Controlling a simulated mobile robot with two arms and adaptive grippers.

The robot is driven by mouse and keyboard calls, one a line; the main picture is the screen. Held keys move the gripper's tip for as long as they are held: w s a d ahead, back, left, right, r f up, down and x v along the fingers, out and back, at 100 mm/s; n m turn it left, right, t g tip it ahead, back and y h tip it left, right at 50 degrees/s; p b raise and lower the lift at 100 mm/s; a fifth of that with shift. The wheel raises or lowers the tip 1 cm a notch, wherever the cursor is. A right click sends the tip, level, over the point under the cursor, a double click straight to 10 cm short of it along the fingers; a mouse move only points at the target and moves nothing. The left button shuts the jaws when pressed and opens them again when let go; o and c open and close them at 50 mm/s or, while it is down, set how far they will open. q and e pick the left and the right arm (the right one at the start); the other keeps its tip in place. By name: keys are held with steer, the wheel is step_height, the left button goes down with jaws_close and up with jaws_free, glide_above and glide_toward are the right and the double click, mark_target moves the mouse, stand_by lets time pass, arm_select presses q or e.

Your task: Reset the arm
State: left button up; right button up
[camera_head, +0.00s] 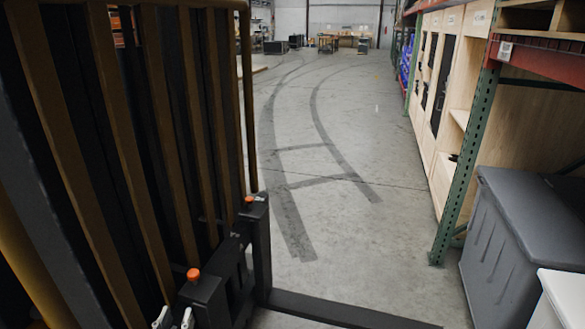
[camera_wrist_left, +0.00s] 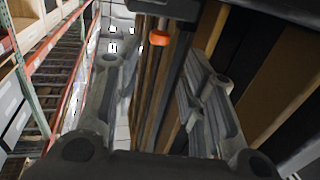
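My left gripper (camera_head: 173,318) shows only as pale fingertips at the bottom edge of the head view, close beside a black post with an orange cap (camera_head: 193,274). In the left wrist view its two grey fingers (camera_wrist_left: 150,80) stand wide apart with nothing held between them. Past the fingers I see an orange cap (camera_wrist_left: 159,38) and brown and black upright slats. Most of the left arm is hidden in the head view. My right gripper does not show in either view.
A tall brown-and-black slatted panel (camera_head: 120,140) fills the left. A black bar (camera_head: 345,311) lies low at the front. A grey lidded tote (camera_head: 510,250) and a green rack post (camera_head: 465,160) stand at right. The concrete aisle (camera_head: 340,220) between is clear.

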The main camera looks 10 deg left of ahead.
arm_select(q)
steer(key=s+d+f+m+g+h, duration=0.2)
steer(key=d+f+g, duration=0.15)
steer(key=d, duration=0.35)
steer(key=s+d+m+g, duration=0.1)
steer(key=s+d+g, duration=0.25)
steer(key=s, duration=0.25)
steer(key=s+d+f+g+h, duration=0.1)
steer(key=s+d+g, duration=0.1)
steer(key=s+g, duration=0.3)
steer(key=s+d+m+g, duration=0.1)
steer(key=s+d+g, duration=0.15)
steer(key=s, duration=0.55)
step_height(320, 180, down, 25)
steer(key=s+a+f+g, duration=0.2)
steer(key=s+f, duration=1.6)
steer(key=shift+s+a, duration=0.1)
steer(key=shift+a, duration=0.05)
